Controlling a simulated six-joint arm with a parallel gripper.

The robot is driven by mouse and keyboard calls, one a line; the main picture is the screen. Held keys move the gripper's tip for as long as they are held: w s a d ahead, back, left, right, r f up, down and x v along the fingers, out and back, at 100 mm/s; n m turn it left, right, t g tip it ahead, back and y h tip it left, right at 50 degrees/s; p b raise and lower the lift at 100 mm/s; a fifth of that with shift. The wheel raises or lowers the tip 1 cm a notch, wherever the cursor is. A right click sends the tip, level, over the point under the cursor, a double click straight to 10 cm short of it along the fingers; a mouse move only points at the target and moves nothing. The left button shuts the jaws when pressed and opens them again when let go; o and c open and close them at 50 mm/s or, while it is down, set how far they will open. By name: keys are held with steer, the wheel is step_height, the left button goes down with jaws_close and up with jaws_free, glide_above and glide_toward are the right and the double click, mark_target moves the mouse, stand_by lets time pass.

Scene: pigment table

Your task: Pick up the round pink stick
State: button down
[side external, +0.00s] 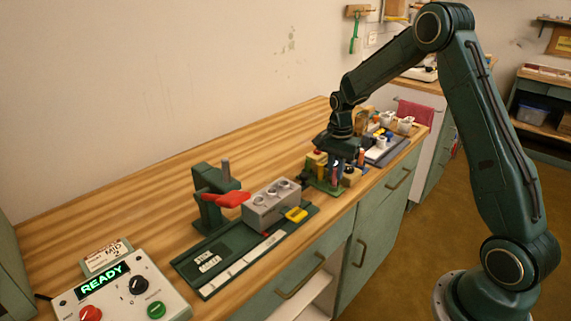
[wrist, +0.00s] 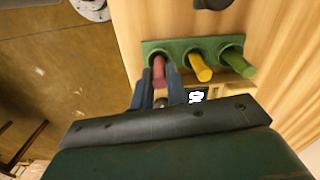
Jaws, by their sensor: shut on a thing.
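The round pink stick (wrist: 159,72) stands in the leftmost hole of a green rack (wrist: 218,44) in the wrist view. My gripper (wrist: 160,86) is shut on it, one dark blue finger on each side. The stick's lower end is still within the rack's hole. A yellow stick (wrist: 200,68) and a green stick (wrist: 237,63) stand in the other two holes. In the side view my gripper (side external: 346,160) is down at the rack (side external: 323,187), and the arm partly hides the sticks.
A grey block with round holes (side external: 272,207) and a red-handled green press (side external: 212,195) stand nearer the camera. A control box (side external: 122,298) reads READY. Small white cups (side external: 405,124) stand beyond the rack. The wooden tabletop behind is clear.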

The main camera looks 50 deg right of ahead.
mark_target(336, 169)
step_height(336, 169, up, 19)
stand_by(0.6)
